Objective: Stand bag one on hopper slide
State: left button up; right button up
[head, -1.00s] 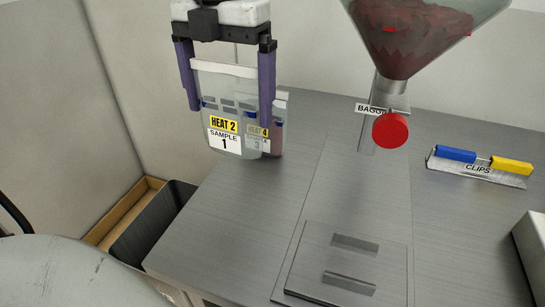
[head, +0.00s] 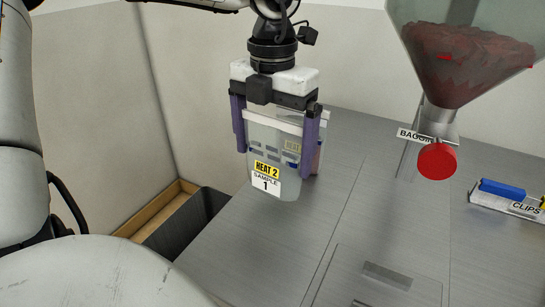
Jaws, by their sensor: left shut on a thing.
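Bag one (head: 290,183) is a clear pouch with a yellow "HEAT 2" label and a white "SAMPLE 1" label. It hangs upright between the purple fingers of my left gripper (head: 277,140), which is shut on it near the top. Another labelled bag (head: 317,158) shows partly behind it, mostly hidden. The hopper slide (head: 385,281) is a flat metal plate with slots at the bottom of the head view, to the right of and nearer than the bag. Nothing stands on its visible part. My right gripper is out of view.
A hopper (head: 465,65) with dark red contents and a red knob (head: 436,161) stands at the right. A clip rack (head: 508,202) is at the right edge. A dark bin (head: 187,222) sits left of the metal table (head: 240,240). The table between bag and slide is clear.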

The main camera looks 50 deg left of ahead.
aim_at(275, 126)
pick_arm(q)
jog(key=shift+f, duration=1.4)
jog(key=shift+f+b, duration=0.15)
jog(key=shift+b, duration=0.2)
jog(key=o, duration=0.6)
jog(key=shift+f, duration=0.1)
jog(key=shift+o, duration=0.6)
jog(key=shift+r+p, duration=0.3)
jog(key=shift+p, duration=0.3)
jog(key=r, duration=1)
jog(key=shift+w+b, duration=0.25)
jog(key=shift+b, duration=0.05)
